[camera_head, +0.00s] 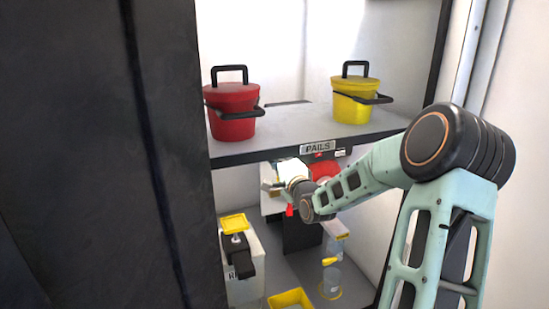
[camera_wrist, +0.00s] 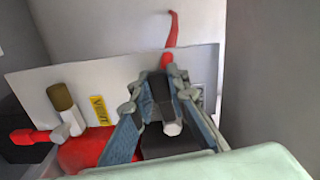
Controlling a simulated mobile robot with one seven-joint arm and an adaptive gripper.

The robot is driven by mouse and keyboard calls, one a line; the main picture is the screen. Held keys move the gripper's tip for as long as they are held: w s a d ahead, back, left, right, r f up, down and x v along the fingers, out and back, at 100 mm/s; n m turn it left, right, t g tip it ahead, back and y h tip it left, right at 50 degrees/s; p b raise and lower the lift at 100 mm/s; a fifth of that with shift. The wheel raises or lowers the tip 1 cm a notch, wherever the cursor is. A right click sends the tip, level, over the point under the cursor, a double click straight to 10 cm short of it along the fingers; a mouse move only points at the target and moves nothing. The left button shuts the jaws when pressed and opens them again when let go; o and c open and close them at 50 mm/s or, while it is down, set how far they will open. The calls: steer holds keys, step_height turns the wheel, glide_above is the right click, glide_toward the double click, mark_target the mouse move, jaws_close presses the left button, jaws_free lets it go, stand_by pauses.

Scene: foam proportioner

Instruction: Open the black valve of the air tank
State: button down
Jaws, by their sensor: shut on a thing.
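My gripper (camera_wrist: 165,84) is shut on the black valve (camera_wrist: 157,108), whose dark body shows between the two fingers in the wrist view. A pale round stub sits at the front of it, and the fingers cover its sides. The red air tank (camera_wrist: 85,152) lies below and to the left of the fingers, partly hidden by my gripper. In the head view my gripper (camera_head: 272,184) is under the shelf, left of the red tank (camera_head: 324,170). The valve cannot be made out there.
A red hose (camera_wrist: 170,38) rises behind the fingers. Above is a shelf (camera_head: 290,128) with a red pail (camera_head: 232,110) and yellow pail (camera_head: 357,100). A white container (camera_head: 245,282) stands below.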

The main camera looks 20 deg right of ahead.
steer(key=shift+r+m, duration=0.25)
steer(key=shift+m, duration=0.25)
steer(key=shift+p, duration=0.3)
steer(key=c, duration=2.1)
jaws_free()
steer(key=s, duration=1.2)
steer(key=shift+d, duration=0.2)
